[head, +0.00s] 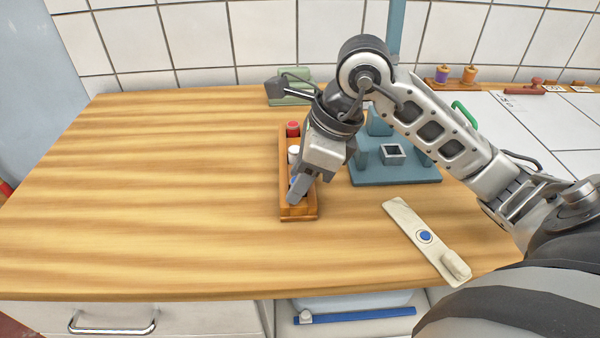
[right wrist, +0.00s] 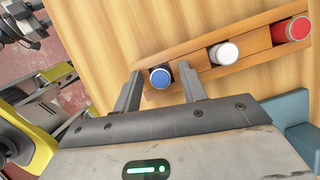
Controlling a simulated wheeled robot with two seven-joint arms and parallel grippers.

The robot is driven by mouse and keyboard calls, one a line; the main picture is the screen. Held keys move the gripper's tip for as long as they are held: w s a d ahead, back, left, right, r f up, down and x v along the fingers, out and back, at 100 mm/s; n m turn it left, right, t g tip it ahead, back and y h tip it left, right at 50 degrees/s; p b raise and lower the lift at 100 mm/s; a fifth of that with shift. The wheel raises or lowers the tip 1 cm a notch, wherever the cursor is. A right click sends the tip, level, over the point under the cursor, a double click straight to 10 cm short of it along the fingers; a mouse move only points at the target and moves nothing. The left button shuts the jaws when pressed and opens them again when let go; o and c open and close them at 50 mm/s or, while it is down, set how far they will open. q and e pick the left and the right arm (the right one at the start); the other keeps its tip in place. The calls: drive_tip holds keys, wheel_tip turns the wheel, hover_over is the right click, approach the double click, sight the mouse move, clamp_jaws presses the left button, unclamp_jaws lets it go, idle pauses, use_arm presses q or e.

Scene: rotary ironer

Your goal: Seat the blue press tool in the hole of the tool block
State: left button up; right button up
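The blue press tool (right wrist: 160,77) stands in one end of a wooden rack (head: 298,212), beside a white tool (right wrist: 223,52) and a red tool (right wrist: 292,29). My right gripper (right wrist: 160,84) is open, its fingers on either side of the blue top with gaps visible. In the head view the right gripper (head: 299,192) points down over the near end of the rack and mostly hides the blue tool. A teal fixture (head: 400,177) with a square-rimmed opening (head: 392,152) stands right of the rack; I cannot tell if it is the tool block. My left gripper is not in view.
A pale strip (head: 408,218) with a blue disc lies at the right front. A green block (head: 289,97) stands behind the rack. Thread spools (head: 468,75) and a white panel (head: 535,120) are at the right back. The left of the wooden counter (head: 150,190) is clear.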

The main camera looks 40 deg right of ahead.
drive_tip(key=shift+r, duration=0.1)
drive_tip(key=shift+r+p, duration=0.3)
drive_tip(key=shift+p, duration=0.1)
drive_tip(key=v, duration=1.1)
drive_tip(key=shift+s+d+r, duration=0.15)
drive_tip(key=shift+s+r, duration=0.05)
drive_tip(key=shift+r, duration=0.05)
